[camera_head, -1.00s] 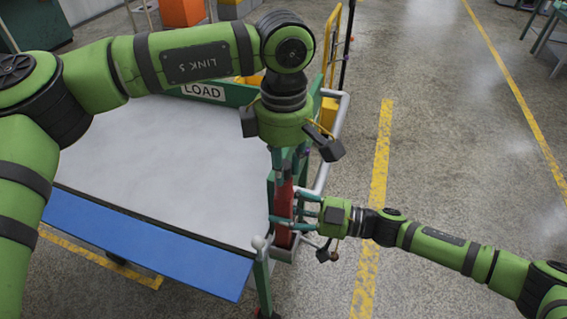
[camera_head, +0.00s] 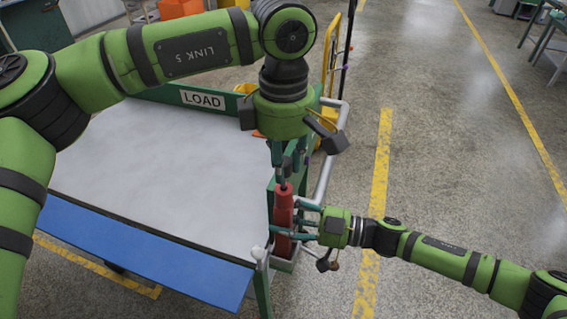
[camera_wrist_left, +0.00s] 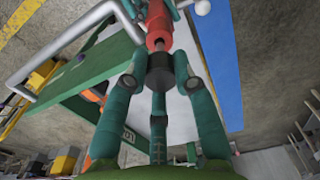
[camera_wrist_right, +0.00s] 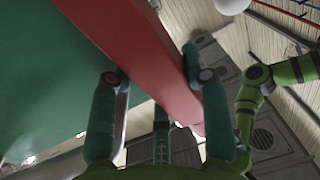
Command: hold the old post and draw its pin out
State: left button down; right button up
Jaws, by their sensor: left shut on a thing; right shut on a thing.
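The red post (camera_head: 284,208) stands at the trolley's right front corner. My right gripper (camera_head: 293,222) is shut on the post from the right; its fingers show on both sides of the post (camera_wrist_right: 150,60) in the right wrist view. My left gripper (camera_head: 285,160) is above the post, pointing down. It is shut on the pin's dark, round head (camera_wrist_left: 160,74). The pin's lower part is hidden inside the post.
The trolley's grey deck (camera_head: 160,160), with a blue front edge (camera_head: 150,250), lies left of the post. A green board marked LOAD (camera_head: 202,99) stands at its back. A grey rail (camera_head: 330,160) runs close to the right. The floor on the right is open.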

pick_arm(q)
jog(key=shift+r, duration=1.5)
jog(key=shift+r, duration=1.5)
pick_arm(e)
jog(key=o, duration=1.4)
jog(key=shift+d, duration=0.1)
